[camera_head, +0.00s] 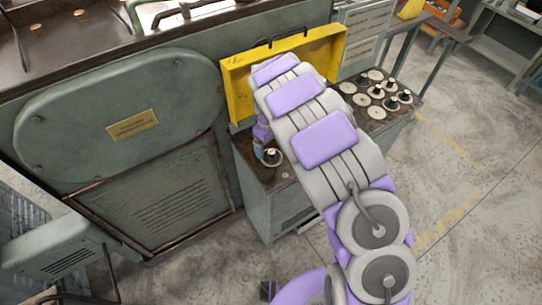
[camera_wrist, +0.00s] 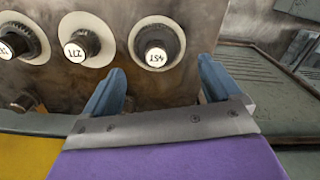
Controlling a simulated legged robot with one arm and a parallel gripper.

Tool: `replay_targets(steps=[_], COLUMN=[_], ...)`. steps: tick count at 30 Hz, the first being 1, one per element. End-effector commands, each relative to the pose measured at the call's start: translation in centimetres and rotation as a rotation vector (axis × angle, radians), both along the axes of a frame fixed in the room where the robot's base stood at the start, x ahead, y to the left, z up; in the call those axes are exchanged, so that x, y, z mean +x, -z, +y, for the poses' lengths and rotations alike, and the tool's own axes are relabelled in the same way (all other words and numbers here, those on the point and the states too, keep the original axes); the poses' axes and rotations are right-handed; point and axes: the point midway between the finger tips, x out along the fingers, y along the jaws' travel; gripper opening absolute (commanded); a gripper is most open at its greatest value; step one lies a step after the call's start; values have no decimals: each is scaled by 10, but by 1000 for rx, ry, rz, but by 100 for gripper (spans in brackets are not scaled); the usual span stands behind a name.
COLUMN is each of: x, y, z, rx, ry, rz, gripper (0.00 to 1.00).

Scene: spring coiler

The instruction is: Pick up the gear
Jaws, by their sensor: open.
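Several gears stand on the worn top of a low cabinet (camera_head: 283,182). In the head view one dark gear with a pale, labelled cap (camera_head: 272,156) is right beside my gripper (camera_head: 260,149). In the wrist view my gripper (camera_wrist: 161,67) has its two blue fingers apart, with nothing held between them. A round dark gear (camera_wrist: 157,46), its white cap marked with a number like 154, lies just beyond the gap between the fingertips, on a pale disc. Two similar gears (camera_wrist: 81,46) (camera_wrist: 17,43) are to its left. My arm hides the middle of the cabinet top in the head view.
A yellow open lid or panel (camera_head: 238,90) rises behind the cabinet top. More gears and pale discs (camera_head: 376,92) spread over its right part. A large green machine (camera_head: 120,140) stands to the left. The floor (camera_head: 470,190) at right is clear.

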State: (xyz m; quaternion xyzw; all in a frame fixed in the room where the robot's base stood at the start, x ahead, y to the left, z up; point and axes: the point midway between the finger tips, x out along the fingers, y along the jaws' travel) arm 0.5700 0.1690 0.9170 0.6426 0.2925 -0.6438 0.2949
Motion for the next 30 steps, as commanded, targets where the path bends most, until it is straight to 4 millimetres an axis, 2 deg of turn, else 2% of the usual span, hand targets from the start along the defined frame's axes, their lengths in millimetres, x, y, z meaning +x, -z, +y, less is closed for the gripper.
replay_targets(steps=[9,17,30], x=[-2,-2,-2], y=[42,46,45], z=[-10,-5,-7], rx=[8,2,5], ry=[2,1,1], rz=[3,1,1], gripper=[91,91,50])
